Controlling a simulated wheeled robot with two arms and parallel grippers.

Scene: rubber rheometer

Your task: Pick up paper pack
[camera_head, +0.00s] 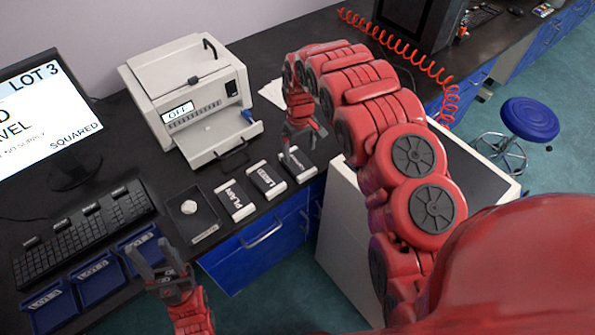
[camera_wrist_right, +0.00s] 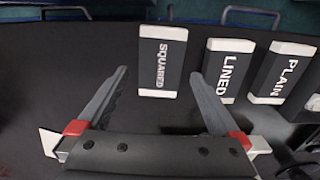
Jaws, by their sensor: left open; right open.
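Three small black-and-white paper packs lie in a row on the black bench: PLAIN (camera_head: 235,201), LINED (camera_head: 266,181) and SQUARED (camera_head: 298,166). In the right wrist view they are SQUARED (camera_wrist_right: 159,62), LINED (camera_wrist_right: 225,72) and PLAIN (camera_wrist_right: 284,73). My right gripper (camera_head: 300,152) is open and empty above the bench by the SQUARED pack. In its wrist view the open fingers (camera_wrist_right: 160,78) point toward that pack, which shows between the fingertips. My left gripper (camera_head: 150,252) is open and empty near the bench's front edge, by the blue trays.
A monitor (camera_head: 45,120) shows "LOT 3" and "SQUARED". A white machine (camera_head: 195,90) marked OFF stands behind the packs. A dark tray (camera_head: 195,235) with a white lump lies left of PLAIN. Blue trays (camera_head: 97,282) and a keyboard (camera_head: 85,235) are at left.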

